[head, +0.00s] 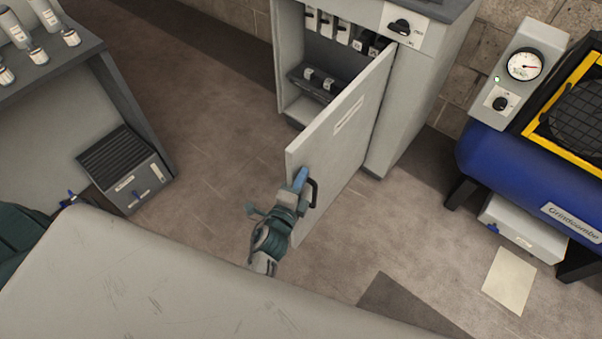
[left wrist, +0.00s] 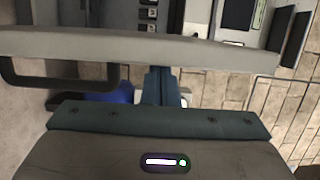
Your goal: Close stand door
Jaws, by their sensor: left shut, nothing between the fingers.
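The grey stand door (head: 345,135) hangs wide open from the right side of the stand (head: 405,120), its outer face with a label turned toward the right. A black bar handle (head: 314,192) sits near its free edge. My left gripper (head: 301,179) is shut and empty, its blue fingertips at the door's free edge, beside the handle. In the left wrist view the fingers (left wrist: 158,88) point at the pale door edge (left wrist: 200,52), with the black handle (left wrist: 55,86) to their left. I cannot tell whether the fingers touch the door. My right gripper is not in view.
Inside the stand are switches and a dark rack (head: 318,82). A blue compressor (head: 510,165) with a gauge stands at the right. A workbench (head: 60,65) with bottles and a grey box (head: 125,170) are at the left. The floor between is clear.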

